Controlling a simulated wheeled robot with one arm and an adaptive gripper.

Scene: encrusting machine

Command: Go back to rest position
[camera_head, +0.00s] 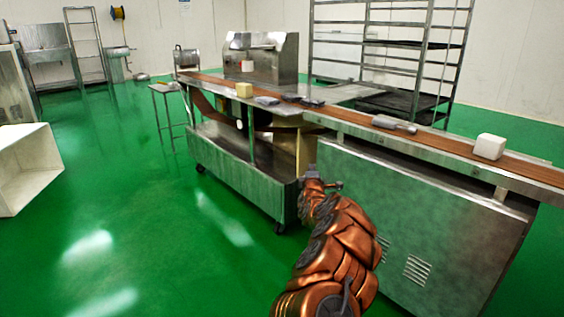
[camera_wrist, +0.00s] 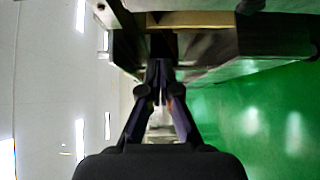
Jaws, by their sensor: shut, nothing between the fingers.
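My copper-coloured arm reaches forward from the bottom of the head view. My gripper (camera_head: 318,184) is at its far end, small in that view, in front of the steel encrusting machine (camera_head: 420,220). In the wrist view my gripper (camera_wrist: 158,68) shows two dark fingers that meet at the tips. It is shut with nothing held. In the wrist view the picture is turned sideways, and the machine's frame (camera_wrist: 250,40) lies just past the fingertips. I cannot tell the exact gap between fingertips and machine.
A brown conveyor belt (camera_head: 445,142) carries a white block (camera_head: 489,147), a yellowish block (camera_head: 244,90) and a grey metal part (camera_head: 394,124). A rack (camera_head: 385,50) stands behind. A white bin (camera_head: 28,170) is at left. The green floor (camera_head: 140,220) between is clear.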

